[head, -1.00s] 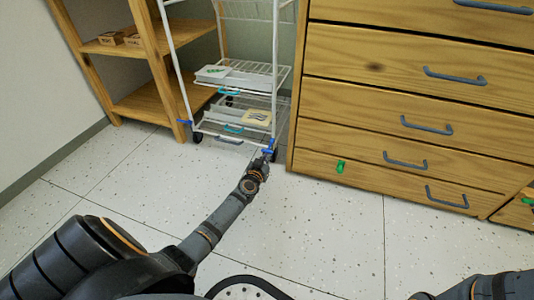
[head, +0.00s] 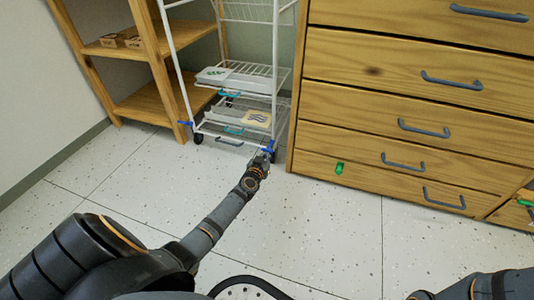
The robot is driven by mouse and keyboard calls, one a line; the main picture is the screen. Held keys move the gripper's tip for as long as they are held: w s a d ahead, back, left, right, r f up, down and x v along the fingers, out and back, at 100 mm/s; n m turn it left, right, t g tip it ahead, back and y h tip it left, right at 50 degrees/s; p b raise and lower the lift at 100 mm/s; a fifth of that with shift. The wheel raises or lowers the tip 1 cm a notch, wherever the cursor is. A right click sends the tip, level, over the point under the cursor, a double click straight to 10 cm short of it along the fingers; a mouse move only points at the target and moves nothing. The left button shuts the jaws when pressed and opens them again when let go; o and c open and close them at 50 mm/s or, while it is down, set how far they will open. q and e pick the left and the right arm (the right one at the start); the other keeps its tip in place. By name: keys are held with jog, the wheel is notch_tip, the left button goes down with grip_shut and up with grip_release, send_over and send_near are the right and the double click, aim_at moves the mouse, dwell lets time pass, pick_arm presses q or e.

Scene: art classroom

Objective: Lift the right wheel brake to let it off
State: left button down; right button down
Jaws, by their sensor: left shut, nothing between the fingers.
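A white wire cart (head: 172,60) on small wheels stands between the wooden shelf and the drawer cabinet. Its right wheel brake (head: 268,149) is a small blue lever at the front right foot. My left gripper (head: 264,156) is at this brake, low near the floor, and is shut with nothing held. The gripper partly covers the brake, so I cannot tell whether they touch or how the lever is tilted. Another blue lever (head: 185,124) shows at the cart's left foot. Only part of my right arm shows at the bottom right; its gripper is out of view.
A wooden drawer cabinet (head: 400,95) stands close to the right of the cart. A wooden shelf (head: 150,100) with small boxes stands to the left. The cart's trays hold papers (head: 215,75). The speckled floor (head: 320,230) in front is clear.

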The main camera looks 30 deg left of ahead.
pick_arm(q)
jog(key=shift+w+r+p, duration=0.2)
jog(key=shift+r+p, duration=0.4)
jog(key=shift+r, duration=0.1)
jog(key=shift+f+b, duration=0.55)
jog(key=shift+f, duration=0.1)
jog(key=shift+s, duration=0.1)
jog(key=f+p+v, duration=0.1)
jog(key=p+v, duration=0.2)
jog(key=v, duration=0.3)
jog(key=shift+s, duration=0.45)
jog(key=shift+d, duration=0.1)
